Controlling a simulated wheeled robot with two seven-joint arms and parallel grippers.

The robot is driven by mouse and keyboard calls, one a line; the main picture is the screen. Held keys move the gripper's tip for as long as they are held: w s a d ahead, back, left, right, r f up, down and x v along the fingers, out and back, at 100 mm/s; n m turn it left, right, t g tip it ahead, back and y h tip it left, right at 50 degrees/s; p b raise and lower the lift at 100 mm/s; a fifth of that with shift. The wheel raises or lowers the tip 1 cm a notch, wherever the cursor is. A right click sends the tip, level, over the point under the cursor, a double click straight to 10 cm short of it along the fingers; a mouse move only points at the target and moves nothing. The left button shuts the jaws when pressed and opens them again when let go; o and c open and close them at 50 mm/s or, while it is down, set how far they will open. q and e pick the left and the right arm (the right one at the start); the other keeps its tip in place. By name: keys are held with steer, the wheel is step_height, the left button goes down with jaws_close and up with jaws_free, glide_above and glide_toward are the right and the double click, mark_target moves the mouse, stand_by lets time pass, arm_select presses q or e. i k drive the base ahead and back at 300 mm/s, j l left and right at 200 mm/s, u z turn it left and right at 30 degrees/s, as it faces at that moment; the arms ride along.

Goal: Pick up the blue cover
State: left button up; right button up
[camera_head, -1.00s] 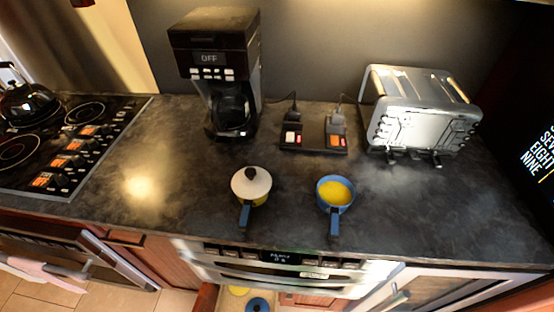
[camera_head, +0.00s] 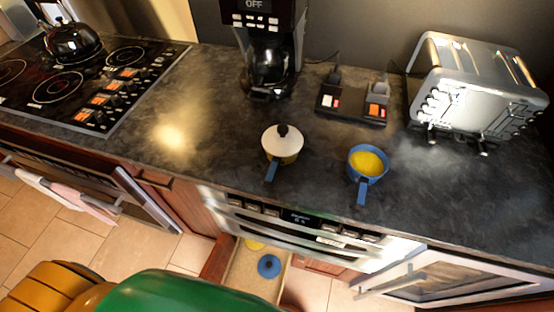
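The blue cover (camera_head: 269,266) lies in an open drawer (camera_head: 240,284) below the counter, at the bottom middle of the head view. It is a round blue lid with a darker knob. A yellow round thing (camera_head: 254,244), perhaps another cover, is partly hidden behind it at the drawer's back. A blue pan (camera_head: 367,165) with yellow inside stands uncovered on the counter. A second pan with a white cover (camera_head: 282,142) stands to its left. Neither gripper is in view.
The open microwave door (camera_head: 440,280) juts out at the lower right. A coffee maker (camera_head: 272,45), a power strip (camera_head: 352,104) and a toaster (camera_head: 475,88) stand at the back. A stovetop (camera_head: 75,85) is at left. A green and orange shape covers the bottom left.

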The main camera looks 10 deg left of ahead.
mark_target(269, 265)
steer(key=k+j+u, duration=0.1)
steer(key=k+u, duration=0.35)
steer(key=k, duration=0.55)
